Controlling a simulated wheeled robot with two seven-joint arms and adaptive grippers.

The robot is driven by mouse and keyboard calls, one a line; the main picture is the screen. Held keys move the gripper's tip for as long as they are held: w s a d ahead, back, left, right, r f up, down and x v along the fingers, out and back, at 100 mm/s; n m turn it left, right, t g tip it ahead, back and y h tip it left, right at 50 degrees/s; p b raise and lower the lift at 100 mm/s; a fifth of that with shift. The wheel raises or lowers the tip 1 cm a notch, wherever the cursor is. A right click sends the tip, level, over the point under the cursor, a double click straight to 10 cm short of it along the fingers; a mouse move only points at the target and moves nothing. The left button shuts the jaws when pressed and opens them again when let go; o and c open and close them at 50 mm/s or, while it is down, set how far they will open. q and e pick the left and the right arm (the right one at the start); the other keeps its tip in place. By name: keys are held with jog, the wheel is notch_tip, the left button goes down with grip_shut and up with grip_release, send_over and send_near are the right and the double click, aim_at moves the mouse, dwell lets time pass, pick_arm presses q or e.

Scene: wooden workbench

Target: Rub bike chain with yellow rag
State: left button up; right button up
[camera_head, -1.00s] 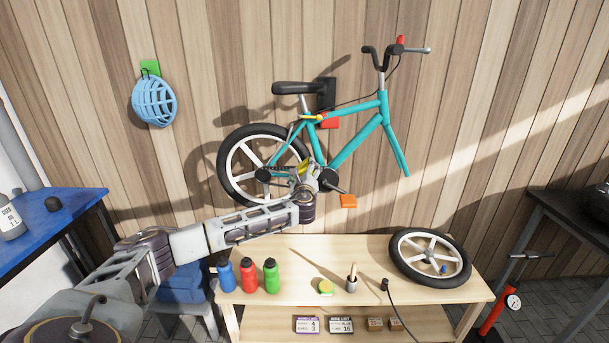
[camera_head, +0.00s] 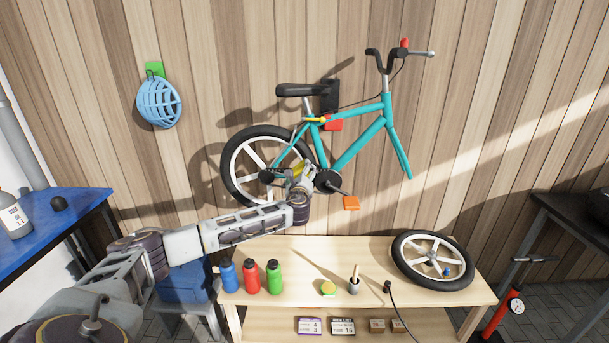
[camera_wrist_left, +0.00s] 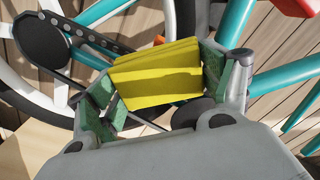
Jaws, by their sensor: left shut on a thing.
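The teal bike (camera_head: 357,143) is mounted on the wooden wall with its rear wheel on the left. Its dark chain (camera_wrist_left: 92,38) runs between the rear hub and the crank (camera_head: 327,180). My left gripper (camera_head: 299,177) is at the chain, between hub and crank. It is shut on the folded yellow rag (camera_wrist_left: 158,76), which sits between the green finger pads in the left wrist view. The rag overlaps the chain there; whether it touches cannot be told. Part of the chain is hidden behind rag and gripper. My right gripper is not in view.
The wooden workbench (camera_head: 300,262) below holds blue, red and green bottles (camera_head: 251,278), a yellow-green sponge (camera_head: 328,288), a cup with a brush (camera_head: 354,284) and a loose wheel (camera_head: 433,260). An orange pedal (camera_head: 351,203) sticks out right of the gripper.

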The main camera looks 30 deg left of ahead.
aim_at(270, 169)
pick_arm(q)
jog(key=shift+s+a, duration=0.25)
jog(key=shift+a, duration=0.15)
jog(key=shift+a, duration=0.1)
jog(key=shift+s+a+p, duration=0.2)
jog(key=shift+s+a, duration=0.2)
jog(key=shift+a, duration=0.35)
jog(key=shift+s+a+p, duration=0.15)
jog(key=shift+s+a, duration=0.25)
jog(key=shift+a, duration=0.3)
jog(key=shift+s+a+r, duration=0.1)
jog(key=shift+a, duration=0.1)
jog(key=shift+s+a, duration=0.45)
jog(key=shift+a, duration=0.2)
jog(key=shift+s+a, duration=0.45)
jog(key=shift+a, duration=0.2)
jog(key=shift+s+a, duration=0.45)
jog(key=shift+a, duration=0.35)
jog(key=shift+s+a, duration=0.4)
jog(key=shift+a, duration=0.4)
